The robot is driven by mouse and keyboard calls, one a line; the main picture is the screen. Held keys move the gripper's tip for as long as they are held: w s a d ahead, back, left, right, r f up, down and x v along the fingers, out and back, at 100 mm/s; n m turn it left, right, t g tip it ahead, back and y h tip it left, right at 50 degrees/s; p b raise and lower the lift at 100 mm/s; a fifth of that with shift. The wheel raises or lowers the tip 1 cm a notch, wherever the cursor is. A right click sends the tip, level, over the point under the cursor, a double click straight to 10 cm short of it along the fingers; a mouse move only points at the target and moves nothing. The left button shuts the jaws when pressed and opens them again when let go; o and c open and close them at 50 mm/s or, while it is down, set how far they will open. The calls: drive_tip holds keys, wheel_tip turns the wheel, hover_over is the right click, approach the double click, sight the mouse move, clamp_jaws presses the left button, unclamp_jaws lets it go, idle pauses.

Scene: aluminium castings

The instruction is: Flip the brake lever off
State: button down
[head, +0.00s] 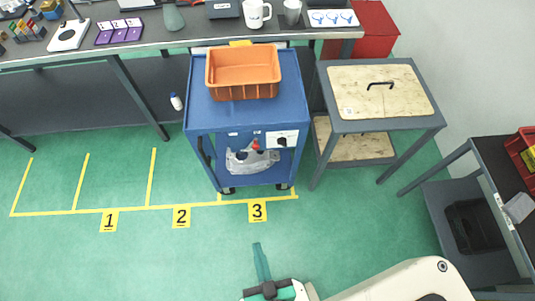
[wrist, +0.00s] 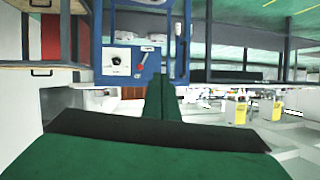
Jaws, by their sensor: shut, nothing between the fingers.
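The blue cart (head: 195,112) stands over the yellow-marked bay numbered 3. On its near face is a small red lever (head: 256,145), which I take to be the brake lever. In the wrist view, which is upside down, the red lever (wrist: 142,68) sits on a blue panel beside a black knob on a white plate (wrist: 116,61). Whether the lever is on or off is too small to tell. My gripper (head: 257,246) is in front of the cart, apart from it. Its green fingers (wrist: 162,80) are shut and empty, pointing toward the panel.
An orange bin (head: 243,56) sits on the cart top, and a grey casting (head: 240,165) lies on its lower shelf. A wood-topped table (head: 350,95) stands close on the right and a long bench (head: 90,52) behind. Green floor in front of the cart is clear.

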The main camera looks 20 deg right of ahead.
drive_tip(key=w+d+f+m+g+y, duration=0.1)
drive_tip(key=w+f+m, duration=0.2)
drive_tip(key=f, duration=0.6)
drive_tip(key=w+d+f+m+g+y, duration=0.1)
drive_tip(key=w+d+f+m+g, duration=0.2)
drive_tip(key=f, duration=0.5)
drive_tip(key=w+f+m+y, duration=0.1)
drive_tip(key=w+f+m, duration=0.25)
drive_tip(key=f, duration=0.55)
drive_tip(key=w+d+r+m+t+y, duration=0.3)
drive_tip(key=w+d+r+m+t, duration=0.1)
drive_tip(key=w+d, duration=0.4)
drive_tip(key=w+d+r+m+t+y, duration=0.1)
drive_tip(key=w+d+r+t, duration=0.3)
drive_tip(key=d+r, duration=0.6)
drive_tip(key=shift+w+r+t+y, duration=0.35)
drive_tip(key=shift+r+t+y, duration=0.25)
drive_tip(key=shift+r+t, duration=0.1)
drive_tip(key=shift+a, duration=0.1)
